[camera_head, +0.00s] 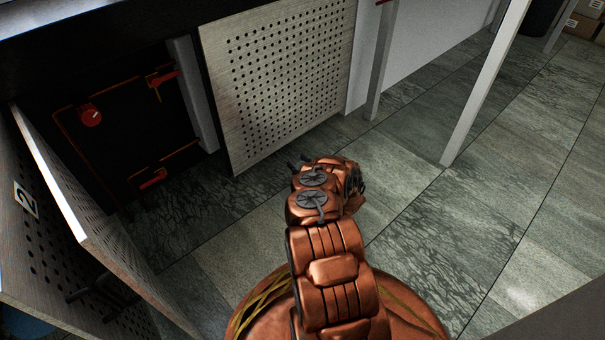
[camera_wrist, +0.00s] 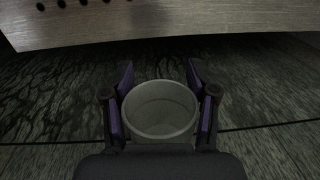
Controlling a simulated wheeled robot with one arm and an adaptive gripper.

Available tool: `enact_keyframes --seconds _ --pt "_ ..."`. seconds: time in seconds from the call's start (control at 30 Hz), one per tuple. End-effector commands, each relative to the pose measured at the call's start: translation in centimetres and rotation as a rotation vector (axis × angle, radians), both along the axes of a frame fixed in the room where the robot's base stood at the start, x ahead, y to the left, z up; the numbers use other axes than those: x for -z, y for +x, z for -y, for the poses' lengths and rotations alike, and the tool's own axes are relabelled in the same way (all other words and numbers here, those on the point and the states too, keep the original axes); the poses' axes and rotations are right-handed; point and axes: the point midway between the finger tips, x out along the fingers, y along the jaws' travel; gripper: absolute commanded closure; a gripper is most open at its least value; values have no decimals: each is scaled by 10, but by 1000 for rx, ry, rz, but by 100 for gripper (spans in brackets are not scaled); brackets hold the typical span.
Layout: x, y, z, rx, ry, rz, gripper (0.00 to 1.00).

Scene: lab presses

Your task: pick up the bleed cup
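The bleed cup (camera_wrist: 160,112) is a pale grey round cup, seen in the wrist view from above its open rim. It looks empty and sits between the two purple-padded fingers of my gripper (camera_wrist: 160,92). The fingers lie along both sides of the cup and appear to touch it, so my gripper looks shut on it. In the head view my gripper (camera_head: 298,164) is mostly hidden by my copper-coloured arm, and only dark finger parts show. The cup is not visible in the head view.
A perforated panel door (camera_head: 285,75) hangs open just ahead of my gripper; its lower edge (camera_wrist: 170,35) crosses the top of the wrist view. A second open door (camera_head: 85,200) stands at left. Between them is a dark press (camera_head: 125,125) with red handles. Tiled floor at right is clear around white posts.

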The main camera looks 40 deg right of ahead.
Motion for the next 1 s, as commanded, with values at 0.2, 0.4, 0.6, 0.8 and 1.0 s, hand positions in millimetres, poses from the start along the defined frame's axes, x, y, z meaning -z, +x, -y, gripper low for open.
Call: enact_keyframes --seconds 0.2,0.4,0.6,0.8,1.0 --pt "0 0 0 0 0 0 70" --pt "0 0 0 0 0 0 83" --pt "0 0 0 0 0 0 84" --pt "-1 0 0 0 0 0 100" --pt "-18 0 0 0 2 0 100"
